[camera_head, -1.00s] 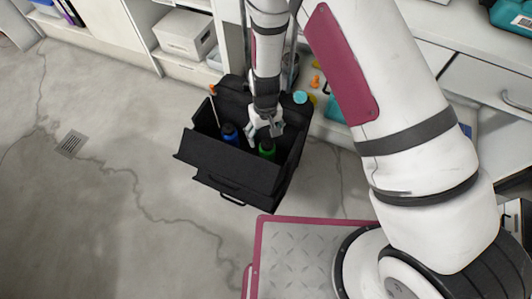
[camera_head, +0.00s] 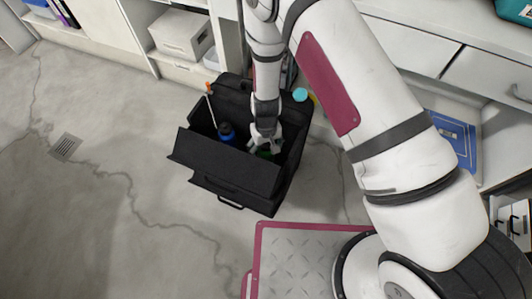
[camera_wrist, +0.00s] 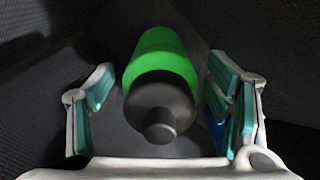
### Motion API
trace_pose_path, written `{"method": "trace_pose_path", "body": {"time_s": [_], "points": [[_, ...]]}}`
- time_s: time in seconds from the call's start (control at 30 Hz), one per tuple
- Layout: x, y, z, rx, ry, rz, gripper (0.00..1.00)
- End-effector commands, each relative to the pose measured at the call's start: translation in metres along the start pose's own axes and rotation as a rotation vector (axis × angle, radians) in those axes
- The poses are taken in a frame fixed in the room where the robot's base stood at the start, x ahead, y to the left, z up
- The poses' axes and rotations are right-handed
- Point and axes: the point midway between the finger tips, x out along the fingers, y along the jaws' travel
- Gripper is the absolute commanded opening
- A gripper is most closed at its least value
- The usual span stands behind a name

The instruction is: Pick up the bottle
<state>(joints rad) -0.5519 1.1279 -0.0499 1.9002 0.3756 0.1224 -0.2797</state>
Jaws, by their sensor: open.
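A green bottle with a dark cap (camera_wrist: 161,70) stands in the black bin, between the two fingers of my gripper (camera_wrist: 160,92) in the wrist view. Gaps show on both sides of the bottle, so the fingers do not touch it. In the head view my gripper (camera_head: 265,143) reaches down into the bin and hides most of the green bottle (camera_head: 264,154). A blue bottle (camera_head: 227,134) stands to the left of the gripper. Which bottle the task means cannot be told.
The black bin (camera_head: 224,169) stands open on the floor, its walls close around my gripper. A thin rod with an orange top (camera_head: 208,90) leans at its left. Shelving with a white box (camera_head: 181,34) is behind. A turquoise round object (camera_head: 300,95) lies by the right rim. The left floor is clear.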

Motion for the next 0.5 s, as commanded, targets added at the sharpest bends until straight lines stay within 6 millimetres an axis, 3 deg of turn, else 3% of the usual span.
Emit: {"method": "trace_pose_path", "body": {"time_s": [0.07,0.33,0.5], "points": [[-0.0008,-0.0001,-0.0002,0.000,0.000,0.000,0.72],[-0.0010,-0.0001,-0.0001,0.000,0.000,0.000,0.13],[-0.0012,-0.0002,-0.0003,0.000,0.000,0.000,0.12]]}}
